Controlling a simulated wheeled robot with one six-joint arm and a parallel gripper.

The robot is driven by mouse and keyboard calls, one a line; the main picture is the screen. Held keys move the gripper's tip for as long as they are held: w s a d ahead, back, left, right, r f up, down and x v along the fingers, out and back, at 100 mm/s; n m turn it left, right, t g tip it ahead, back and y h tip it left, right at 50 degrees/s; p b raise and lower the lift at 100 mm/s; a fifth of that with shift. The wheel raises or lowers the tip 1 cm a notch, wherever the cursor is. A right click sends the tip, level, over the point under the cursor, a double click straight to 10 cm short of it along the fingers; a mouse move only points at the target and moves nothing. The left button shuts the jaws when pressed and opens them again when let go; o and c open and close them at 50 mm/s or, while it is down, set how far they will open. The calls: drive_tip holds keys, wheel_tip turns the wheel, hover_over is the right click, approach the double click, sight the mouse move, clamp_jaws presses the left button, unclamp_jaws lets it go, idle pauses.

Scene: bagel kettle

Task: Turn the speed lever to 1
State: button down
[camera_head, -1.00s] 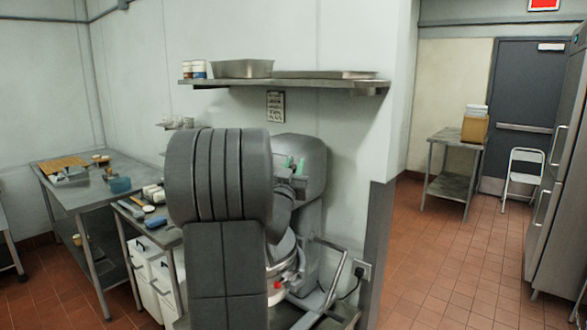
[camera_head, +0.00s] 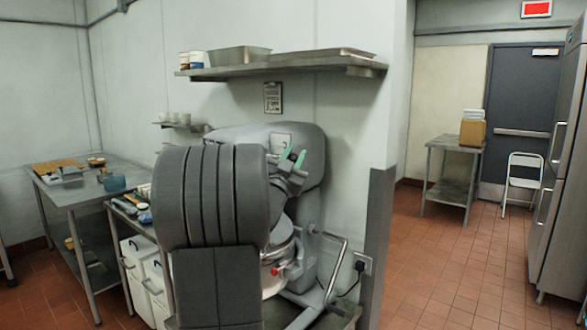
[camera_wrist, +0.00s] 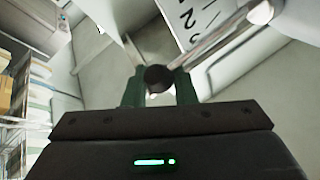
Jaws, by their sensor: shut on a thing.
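The large grey mixer (camera_head: 312,192) stands against the wall, partly hidden behind my arm in the head view. My gripper (camera_head: 293,156), with green fingers, is at the mixer's upper front. In the wrist view, the dark round knob (camera_wrist: 158,78) of the speed lever sits between the two green fingers of my gripper (camera_wrist: 159,92), which is shut on it. The lever's metal rod (camera_wrist: 222,35) runs from the knob to the upper right. A white plate (camera_wrist: 192,20) with dark numerals, a 2 among them, lies behind the rod. A 1 cannot be made out clearly.
A wall shelf (camera_head: 290,66) with pans is above the mixer. A steel table (camera_head: 70,193) and white bins (camera_head: 135,262) stand at the left. A bent metal bar (camera_head: 335,270) is low at the mixer's right. Open tiled floor (camera_head: 440,270) lies right of the wall's end.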

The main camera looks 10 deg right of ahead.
drive_tip(key=f+m+g+h+b, duration=0.1)
drive_tip(key=m+b, duration=0.1)
drive_tip(key=f+m+g+h+b, duration=0.1)
drive_tip(key=f+m+b, duration=0.1)
drive_tip(key=m+b, duration=0.1)
drive_tip(key=f+m+g+h+b, duration=0.1)
drive_tip(key=m+h+b, duration=0.1)
drive_tip(key=shift+w+a+f+m+b, duration=0.2)
drive_tip(key=shift+f+m+b, duration=0.1)
drive_tip(key=shift+b, duration=0.1)
drive_tip(key=shift+r+g+h, duration=0.1)
drive_tip(key=shift+g+h, duration=0.2)
drive_tip(key=c, duration=1.2)
unclamp_jaws()
drive_tip(key=shift+w, duration=0.15)
drive_tip(key=b+v, duration=0.2)
drive_tip(key=v, duration=1.1)
drive_tip(key=shift+s+a+b, duration=0.25)
drive_tip(key=shift+s+b, duration=0.05)
